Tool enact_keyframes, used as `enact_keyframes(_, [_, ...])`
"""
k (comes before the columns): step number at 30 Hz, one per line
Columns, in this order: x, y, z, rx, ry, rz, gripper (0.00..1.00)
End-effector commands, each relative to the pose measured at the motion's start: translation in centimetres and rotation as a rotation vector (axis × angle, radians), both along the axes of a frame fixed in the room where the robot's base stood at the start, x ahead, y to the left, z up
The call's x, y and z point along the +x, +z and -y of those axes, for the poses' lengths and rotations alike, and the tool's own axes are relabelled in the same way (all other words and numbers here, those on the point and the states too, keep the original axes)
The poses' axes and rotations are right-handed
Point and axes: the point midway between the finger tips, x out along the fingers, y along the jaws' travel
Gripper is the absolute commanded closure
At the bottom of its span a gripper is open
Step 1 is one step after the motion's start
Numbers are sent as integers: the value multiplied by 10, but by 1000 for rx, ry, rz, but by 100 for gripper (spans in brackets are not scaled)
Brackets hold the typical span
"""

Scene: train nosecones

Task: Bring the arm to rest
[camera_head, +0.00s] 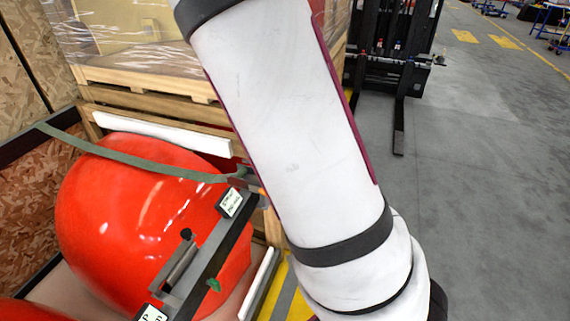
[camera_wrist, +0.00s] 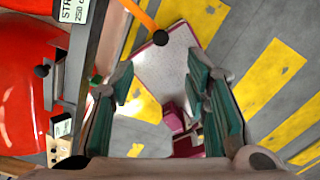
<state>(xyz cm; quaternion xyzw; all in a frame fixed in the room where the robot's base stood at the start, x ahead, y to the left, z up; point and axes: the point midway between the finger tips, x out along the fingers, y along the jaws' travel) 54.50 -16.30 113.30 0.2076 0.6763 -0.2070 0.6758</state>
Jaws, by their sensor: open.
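My arm (camera_head: 300,140) is white with dark bands and crosses the head view from the top middle down to the lower right. My gripper is hidden or out of frame there. In the wrist view my gripper (camera_wrist: 160,72) is open, its two green-padded fingers well apart. Nothing is held between them. The view between the fingers falls on the floor and on white and magenta parts that look like my own base.
A glossy red nosecone (camera_head: 130,215) sits left in a wooden crate (camera_head: 20,175), under a green strap (camera_head: 140,165). A dark metal bar (camera_head: 215,262) stands close beside my arm. A forklift (camera_head: 390,60) is behind. Grey floor (camera_head: 490,190) at right is clear.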

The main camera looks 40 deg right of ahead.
Motion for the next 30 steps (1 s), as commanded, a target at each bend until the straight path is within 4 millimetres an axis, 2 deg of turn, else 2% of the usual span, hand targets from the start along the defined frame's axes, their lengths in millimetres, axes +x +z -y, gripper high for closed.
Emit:
enact_keyframes(11, [0, 0, 0, 1, 3, 1, 57])
enact_keyframes(14, [-1, 1, -4, 16, 52, 6, 57])
enact_keyframes(16, [-3, 4, -12, 41, 146, 17, 57])
enact_keyframes(20, [-9, 16, -37, 103, 464, 69, 57])
enact_keyframes(25, [-22, 42, -73, 137, 998, 181, 57])
enact_keyframes(30, [-39, 74, -103, 77, 1542, 302, 57])
